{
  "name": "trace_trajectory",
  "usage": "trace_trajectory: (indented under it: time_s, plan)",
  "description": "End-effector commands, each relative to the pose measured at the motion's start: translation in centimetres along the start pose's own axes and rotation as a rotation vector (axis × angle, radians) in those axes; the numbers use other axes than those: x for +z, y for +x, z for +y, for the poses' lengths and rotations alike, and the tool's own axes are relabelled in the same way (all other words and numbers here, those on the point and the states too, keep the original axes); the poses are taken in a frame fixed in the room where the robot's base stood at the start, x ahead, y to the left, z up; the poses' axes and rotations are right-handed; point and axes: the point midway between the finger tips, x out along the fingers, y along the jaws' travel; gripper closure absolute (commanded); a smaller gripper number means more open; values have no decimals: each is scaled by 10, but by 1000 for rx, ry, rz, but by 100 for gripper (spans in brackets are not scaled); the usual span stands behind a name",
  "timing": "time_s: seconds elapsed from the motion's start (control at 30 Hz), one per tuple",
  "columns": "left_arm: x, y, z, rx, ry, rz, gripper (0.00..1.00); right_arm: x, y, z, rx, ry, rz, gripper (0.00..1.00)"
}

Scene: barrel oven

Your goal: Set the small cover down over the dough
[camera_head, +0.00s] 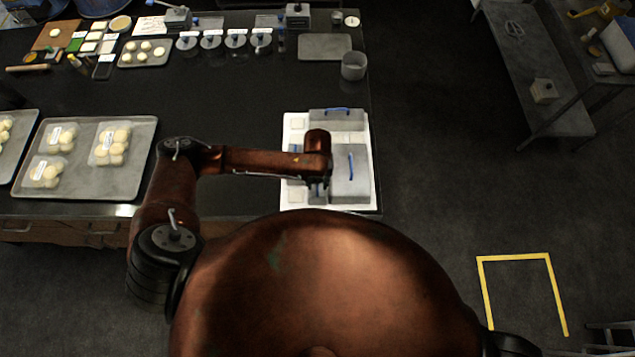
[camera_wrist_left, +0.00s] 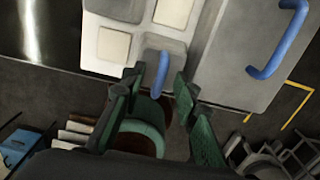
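The small cover (camera_wrist_left: 176,48) is a grey box with a blue handle, seen in the left wrist view on the white board (camera_head: 373,150). My left gripper (camera_wrist_left: 157,88) has its green fingers apart, one on each side of the blue handle, and I cannot see contact. In the head view the left gripper (camera_head: 318,192) is over the board's near part, and my arm hides much of the small cover. Pale square pieces, which may be the dough (camera_wrist_left: 113,45), lie uncovered beside the small cover. My right gripper is not in view.
A larger grey cover (camera_head: 350,190) with a blue handle stands right of the small one, and another cover (camera_head: 336,117) stands at the board's far end. A grey cup (camera_head: 353,66) is behind. A tray (camera_head: 135,170) with dough balls is at left. The table's near edge is close.

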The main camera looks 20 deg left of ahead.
Motion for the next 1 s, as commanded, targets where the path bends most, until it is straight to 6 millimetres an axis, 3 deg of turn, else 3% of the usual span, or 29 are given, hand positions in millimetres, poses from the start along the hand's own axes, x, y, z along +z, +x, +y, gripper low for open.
trace_trajectory:
  time_s: [0.27,0.7,1.0]
  plan:
    - [1,-17,0,-2,0,-1,72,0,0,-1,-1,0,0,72]
    - [1,-102,0,-1,1,-2,72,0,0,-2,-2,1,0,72]
    - [0,-120,0,0,0,-1,72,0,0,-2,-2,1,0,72]
